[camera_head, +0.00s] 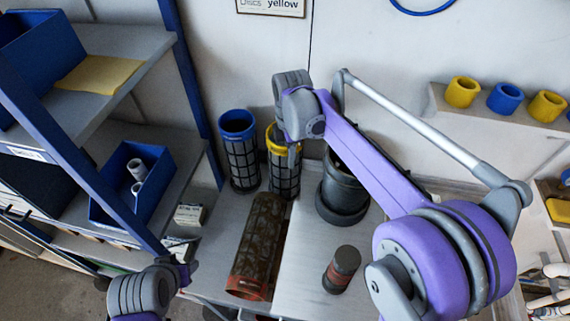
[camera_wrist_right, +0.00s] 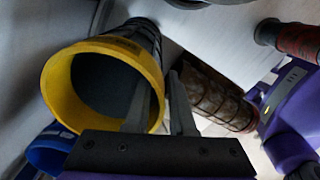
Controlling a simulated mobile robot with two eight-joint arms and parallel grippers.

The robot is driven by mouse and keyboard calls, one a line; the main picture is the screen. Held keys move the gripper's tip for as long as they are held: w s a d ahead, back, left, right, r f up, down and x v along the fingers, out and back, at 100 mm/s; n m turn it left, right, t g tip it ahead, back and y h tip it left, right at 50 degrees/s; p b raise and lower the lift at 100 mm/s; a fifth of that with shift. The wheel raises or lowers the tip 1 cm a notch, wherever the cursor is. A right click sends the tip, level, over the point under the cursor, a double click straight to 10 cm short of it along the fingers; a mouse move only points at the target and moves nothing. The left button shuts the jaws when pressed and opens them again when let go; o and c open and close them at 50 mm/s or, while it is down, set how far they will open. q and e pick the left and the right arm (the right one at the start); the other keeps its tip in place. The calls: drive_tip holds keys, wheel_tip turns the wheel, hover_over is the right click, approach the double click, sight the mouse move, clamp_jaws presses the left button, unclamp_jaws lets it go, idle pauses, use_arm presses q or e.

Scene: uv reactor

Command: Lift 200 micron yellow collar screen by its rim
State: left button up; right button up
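The yellow collar screen (camera_head: 277,141) stands upright on the bench in the head view, a dark mesh cylinder with a yellow rim. In the right wrist view its yellow collar (camera_wrist_right: 62,100) faces me, and I look into its dark opening. My right gripper (camera_wrist_right: 160,80) is at the rim, with one finger over the opening and the other outside the collar wall. A gap shows between the fingers, with part of the rim in it; I see no firm grip.
A blue collar screen (camera_head: 237,125) stands close to the left of the yellow one. A brown mesh cylinder (camera_head: 258,240) lies in front, and a dark round vessel (camera_head: 342,195) stands to the right. A small dark-red cylinder (camera_head: 341,270) is nearer. Shelves with a blue bin (camera_head: 130,185) are at left.

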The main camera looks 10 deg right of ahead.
clamp_jaws()
idle(1.1)
